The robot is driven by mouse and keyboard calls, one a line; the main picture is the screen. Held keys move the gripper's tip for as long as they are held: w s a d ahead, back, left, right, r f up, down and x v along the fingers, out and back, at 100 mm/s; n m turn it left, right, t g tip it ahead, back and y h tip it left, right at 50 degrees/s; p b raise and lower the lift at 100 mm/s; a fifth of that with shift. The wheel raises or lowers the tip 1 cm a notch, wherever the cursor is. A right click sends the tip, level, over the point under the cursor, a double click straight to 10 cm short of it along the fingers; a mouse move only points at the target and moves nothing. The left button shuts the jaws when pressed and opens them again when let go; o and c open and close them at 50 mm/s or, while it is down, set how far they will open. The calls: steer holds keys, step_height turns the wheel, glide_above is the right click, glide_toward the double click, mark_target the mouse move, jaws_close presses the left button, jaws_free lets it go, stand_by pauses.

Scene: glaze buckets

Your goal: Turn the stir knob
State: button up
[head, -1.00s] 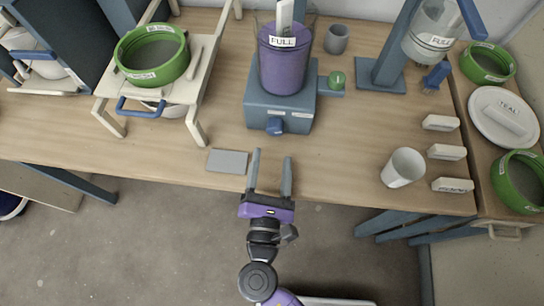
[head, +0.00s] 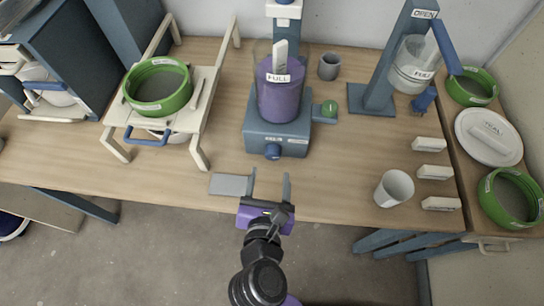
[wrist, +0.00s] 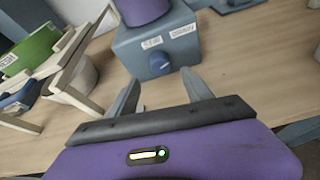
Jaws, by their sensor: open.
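The blue stir knob (head: 273,151) sits on the front of a blue-grey mixer base (head: 262,133). A clear container of purple glaze (head: 280,95), labelled FULL, stands on that base. In the wrist view the knob (wrist: 159,62) is ahead of the fingers, near the centre, beside small white labels. My gripper (head: 270,184) is open and empty at the table's front edge, a short way in front of the knob. It points toward the base and is apart from the knob. The fingertips also show in the wrist view (wrist: 158,80).
A grey plate (head: 230,184) lies left of my gripper. A cream stand (head: 200,115) holds a green-rimmed sieve (head: 158,88) at left. A white cup (head: 394,188) and several white blocks (head: 436,173) are at right. The table between gripper and mixer is clear.

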mark_target(273, 157)
steer(key=x, duration=0.7)
steer(key=shift+w+f, duration=0.1)
steer(key=shift+w, duration=0.15)
jaws_close()
steer(key=shift+d+m, duration=0.1)
steer(key=shift+m, duration=0.2)
steer(key=shift+s+d+m+y+p, duration=0.1)
steer(key=shift+m+y+p, duration=0.5)
steer(key=shift+m+p, duration=0.1)
steer(key=shift+f+m+y, duration=0.25)
steer(key=shift+m+y, duration=0.65)
steer(key=shift+m, duration=0.3)
steer(key=m+t+y+b, duration=0.1)
steer(key=m+b, duration=0.1)
steer(key=shift+d+f+m, duration=0.1)
steer(key=shift+f+m, duration=0.05)
steer(key=shift+m, duration=0.25)
steer(key=shift+m+t+y+b, duration=0.5)
steer(key=shift+m+y+b, duration=0.2)
steer(key=shift+m+b, duration=0.8)
